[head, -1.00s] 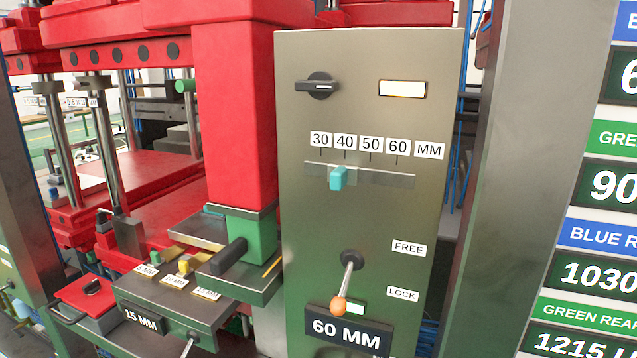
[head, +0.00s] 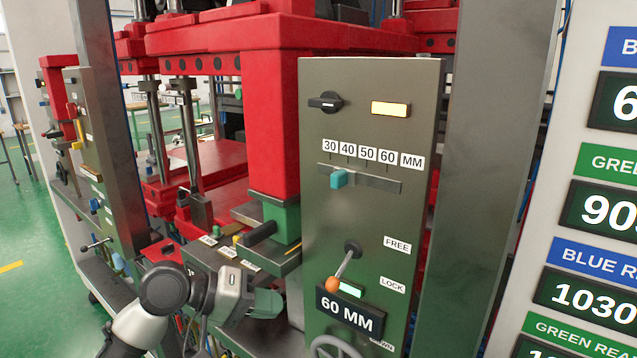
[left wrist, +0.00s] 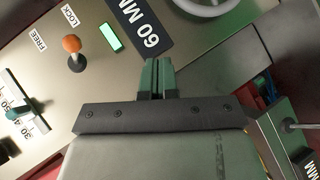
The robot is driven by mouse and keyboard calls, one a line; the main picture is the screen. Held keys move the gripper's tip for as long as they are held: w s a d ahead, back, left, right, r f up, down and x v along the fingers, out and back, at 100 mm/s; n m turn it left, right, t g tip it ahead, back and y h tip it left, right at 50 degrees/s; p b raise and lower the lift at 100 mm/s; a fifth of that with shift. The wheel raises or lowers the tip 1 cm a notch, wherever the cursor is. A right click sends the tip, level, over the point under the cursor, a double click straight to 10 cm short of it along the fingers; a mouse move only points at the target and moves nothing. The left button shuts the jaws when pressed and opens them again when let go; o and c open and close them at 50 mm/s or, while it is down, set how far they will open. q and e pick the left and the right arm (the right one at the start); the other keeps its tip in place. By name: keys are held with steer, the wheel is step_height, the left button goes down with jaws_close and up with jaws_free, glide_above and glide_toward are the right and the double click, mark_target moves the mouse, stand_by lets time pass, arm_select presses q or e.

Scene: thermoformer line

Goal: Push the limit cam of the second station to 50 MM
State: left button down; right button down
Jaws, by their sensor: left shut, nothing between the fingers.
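The limit cam (head: 338,179) is a small teal block on a horizontal slot under the 30, 40, 50, 60 MM scale (head: 367,154) of the olive panel (head: 420,205). It sits at about the 40 mark. It also shows at the left edge of the left wrist view (left wrist: 18,111). The orange-knobbed lever (head: 333,284) points down toward LOCK, beside a lit green lamp. My left gripper (head: 272,303) is shut and empty, low in front of the panel's left side and apart from the cam. Its closed green fingers show in the left wrist view (left wrist: 158,75). My right gripper is not in view.
A 60 MM plate (head: 347,311) and a handwheel (head: 335,347) are low on the panel. A dark rotary knob (head: 325,102) and a lit yellow lamp (head: 391,110) are at the top. A black handle (head: 260,234) juts out left of the panel. Space before the slot is clear.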

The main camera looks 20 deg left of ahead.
mark_target(340, 179)
arm_select(q)
steer(key=a+r+n+h, duration=0.1)
steer(key=a+r+h, duration=0.2)
steer(key=r, duration=0.8)
steer(key=a+r+n+h, duration=0.1)
steer(key=a+r+h, duration=0.15)
steer(key=r, duration=0.75)
steer(key=shift+t, duration=0.3)
steer(key=p+x, duration=0.4)
steer(key=x, duration=0.5)
steer(key=shift+w+p, duration=0.2)
steer(key=shift+p, duration=0.2)
steer(key=shift+s+d+f+p, duration=0.1)
steer(key=shift+s+d+p, duration=0.15)
steer(key=shift+d, duration=0.4)
steer(key=shift+s+d+f+p, duration=0.15)
steer(key=shift+d+p, duration=0.2)
steer(key=shift+d, duration=0.3)
steer(key=shift+s+d+p, duration=0.2)
steer(key=shift+d+p, duration=0.1)
steer(key=shift+d, duration=0.35)
